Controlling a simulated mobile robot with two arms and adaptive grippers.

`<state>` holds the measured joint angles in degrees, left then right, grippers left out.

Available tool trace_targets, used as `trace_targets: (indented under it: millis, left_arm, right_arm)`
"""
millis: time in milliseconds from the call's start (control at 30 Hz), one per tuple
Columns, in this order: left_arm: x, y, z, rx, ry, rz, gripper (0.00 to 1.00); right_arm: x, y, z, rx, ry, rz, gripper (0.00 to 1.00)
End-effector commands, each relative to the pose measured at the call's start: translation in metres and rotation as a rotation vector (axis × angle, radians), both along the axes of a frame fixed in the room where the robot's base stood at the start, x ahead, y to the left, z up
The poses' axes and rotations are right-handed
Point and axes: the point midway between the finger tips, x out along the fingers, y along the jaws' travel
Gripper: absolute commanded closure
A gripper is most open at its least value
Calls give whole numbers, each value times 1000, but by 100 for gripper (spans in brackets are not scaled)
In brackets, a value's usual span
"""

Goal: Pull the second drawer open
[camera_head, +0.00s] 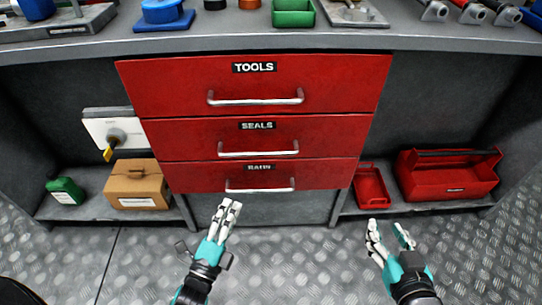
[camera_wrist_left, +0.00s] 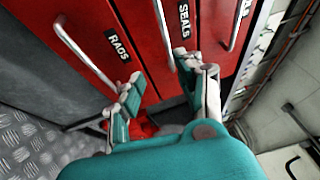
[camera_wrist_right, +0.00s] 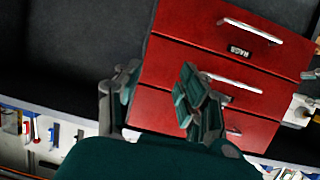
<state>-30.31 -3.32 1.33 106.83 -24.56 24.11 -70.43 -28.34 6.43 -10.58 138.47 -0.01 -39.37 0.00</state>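The second drawer (camera_head: 185,140) is the middle of three red drawers and carries the label SEALS. It looks closed, flush with the others. Its silver bar handle (camera_head: 258,150) is free of both grippers. It also shows in the left wrist view, as a handle (camera_wrist_left: 161,22) near the top. My left gripper (camera_head: 229,211) is below the drawer handles in the head view. In the left wrist view its fingers (camera_wrist_left: 165,88) stand apart with nothing between them. My right gripper (camera_head: 390,236) is to the lower right of the drawers, fingers apart and empty.
The TOOLS drawer (camera_head: 160,90) is above and the RAGS drawer (camera_head: 200,178) below, both closed. A cardboard box (camera_head: 137,182) and green canister (camera_head: 65,189) stand on the left shelf. A red tray (camera_head: 371,186) and red toolbox (camera_head: 447,176) stand on the right. The workbench (camera_head: 225,30) overhangs the drawers.

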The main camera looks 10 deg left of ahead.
Motion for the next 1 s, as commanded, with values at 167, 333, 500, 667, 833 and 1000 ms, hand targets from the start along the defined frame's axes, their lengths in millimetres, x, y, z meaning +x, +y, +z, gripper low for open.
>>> trace_targets:
  millis: [167,333,500,667,833,1000]
  left_arm:
    - [6,0,10,37,-37,4,64]
    - [33,-4,16,34,-39,2,64]
    - [70,-8,21,32,-37,2,64]
    - [105,-12,27,32,-37,2,64]
    - [138,-16,33,32,-35,3,64]
    - [159,-19,36,32,-33,3,64]
  right_arm:
    - [-1,0,13,9,-41,1,60]
    - [4,3,25,26,-109,6,60]
    - [10,8,44,54,-222,13,60]
    - [14,12,65,85,-344,21,60]
    - [13,16,89,120,-476,28,60]
    - [11,18,108,147,-578,33,60]
